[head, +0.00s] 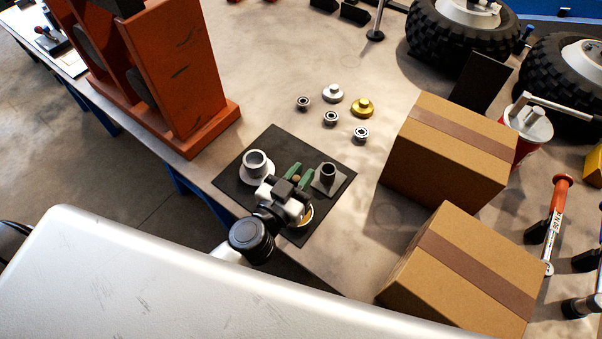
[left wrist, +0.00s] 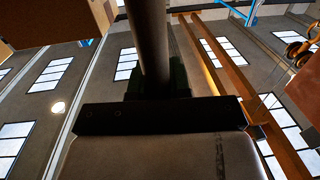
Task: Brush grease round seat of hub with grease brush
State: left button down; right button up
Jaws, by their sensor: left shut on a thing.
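The hub (head: 253,175), a pale metal ring on a wide flange, stands upright on the left part of a dark mat (head: 284,138). My left gripper (head: 296,178) is over the mat, right of the hub and apart from it in the picture. Its green fingers are shut on the grease brush, of which only a small brown end shows between them. In the left wrist view a dark round shaft, which looks like the brush handle (left wrist: 149,40), runs between the fingers. The bristles are hidden. My right gripper is not in view.
A grey block with a dark upright tube (head: 327,174) stands right of my gripper. A round dish with an amber inside (head: 307,215) is partly hidden below it. Several small rings and flanged parts (head: 331,118) lie behind. Cardboard boxes (head: 447,150) stand right; an orange frame (head: 180,70) stands left.

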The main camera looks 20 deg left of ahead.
pick_arm(q)
jog(key=shift+f+b, duration=0.4)
jog(key=shift+f, duration=0.1)
dwell(0.4)
dwell(0.7)
jog(key=shift+f, duration=0.1)
dwell(0.5)
notch_tip(320, 180, up, 7)
jog(key=p, duration=0.8)
jog(key=shift+p, duration=0.4)
dwell(0.5)
